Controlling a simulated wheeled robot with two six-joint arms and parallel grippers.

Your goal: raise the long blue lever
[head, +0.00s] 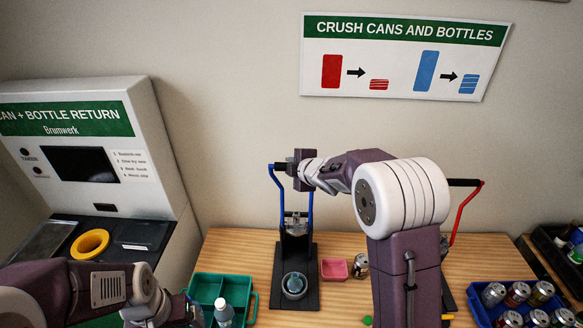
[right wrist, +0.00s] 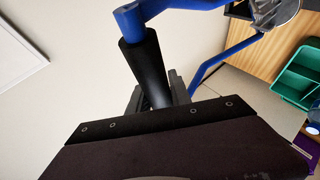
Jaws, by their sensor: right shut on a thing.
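The long blue lever (head: 273,188) stands raised on the black can crusher (head: 281,262), its two blue arms running up to a black crossbar handle. My right gripper (head: 290,167) is shut on that handle at the top. In the right wrist view the black handle (right wrist: 150,70) runs down between my jaws (right wrist: 165,98), and the blue lever (right wrist: 205,70) shows beyond.
A red lever (head: 467,212) stands behind my right arm. A green divided tray (head: 207,289) with a bottle (head: 223,312), a pink dish (head: 334,269), a can (head: 361,265) and a blue crate (head: 478,310) of cans share the wooden table. The return machine (head: 150,130) is at left.

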